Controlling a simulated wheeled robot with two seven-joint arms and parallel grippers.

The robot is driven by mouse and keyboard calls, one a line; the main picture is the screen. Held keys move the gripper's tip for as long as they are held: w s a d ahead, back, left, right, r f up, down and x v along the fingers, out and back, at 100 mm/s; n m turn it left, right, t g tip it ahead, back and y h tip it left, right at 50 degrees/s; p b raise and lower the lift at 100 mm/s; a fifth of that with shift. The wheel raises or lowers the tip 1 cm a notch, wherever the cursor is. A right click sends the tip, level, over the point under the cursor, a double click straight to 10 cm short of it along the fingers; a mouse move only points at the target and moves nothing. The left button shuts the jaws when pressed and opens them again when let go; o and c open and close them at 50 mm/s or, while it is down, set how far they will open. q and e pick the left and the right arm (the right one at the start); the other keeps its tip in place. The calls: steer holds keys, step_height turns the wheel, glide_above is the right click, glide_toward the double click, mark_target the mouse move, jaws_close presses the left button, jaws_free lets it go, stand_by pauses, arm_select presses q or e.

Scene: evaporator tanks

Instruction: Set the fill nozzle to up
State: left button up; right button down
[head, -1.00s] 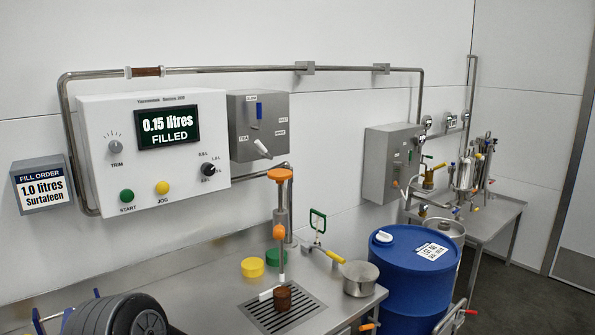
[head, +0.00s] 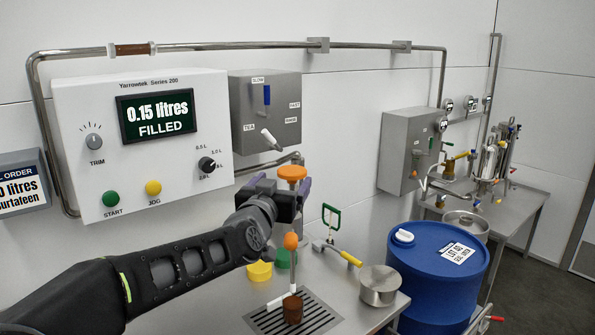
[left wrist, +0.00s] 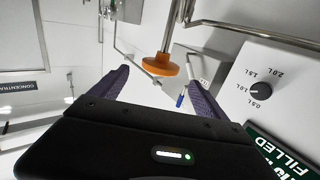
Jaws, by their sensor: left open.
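The fill nozzle (head: 293,256) is an upright metal stem with an orange disc knob (head: 292,172) on top and an orange ball lower down. A white lever (head: 281,300) shows near its foot, beside a brown cup (head: 293,311). My left gripper (head: 281,188) is open at the upper stem, just below the orange knob in the head view, and hides part of the stem. In the left wrist view the orange knob (left wrist: 160,65) shows between the two purple fingers, apart from both. I cannot tell how deep it lies between them. My right gripper is not in view.
A white control panel (head: 69,112) reads 0.15 litres filled. A grey switch box (head: 283,91) hangs behind the nozzle. Yellow (head: 260,271) and green lids, a metal pot (head: 379,286) and a blue drum (head: 436,278) stand nearby. The drain grate (head: 322,319) lies beneath.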

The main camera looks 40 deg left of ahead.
mark_target(292, 169)
arm_select(q)
steer(key=shift+w+a+f, duration=0.15)
steer(key=shift+w, duration=0.1)
steer(key=p+x, duration=0.1)
steer(key=x, duration=0.6)
steer(key=shift+w+a, duration=0.1)
steer(key=shift+w, duration=0.15)
steer(key=shift+c, duration=0.5)
jaws_close()
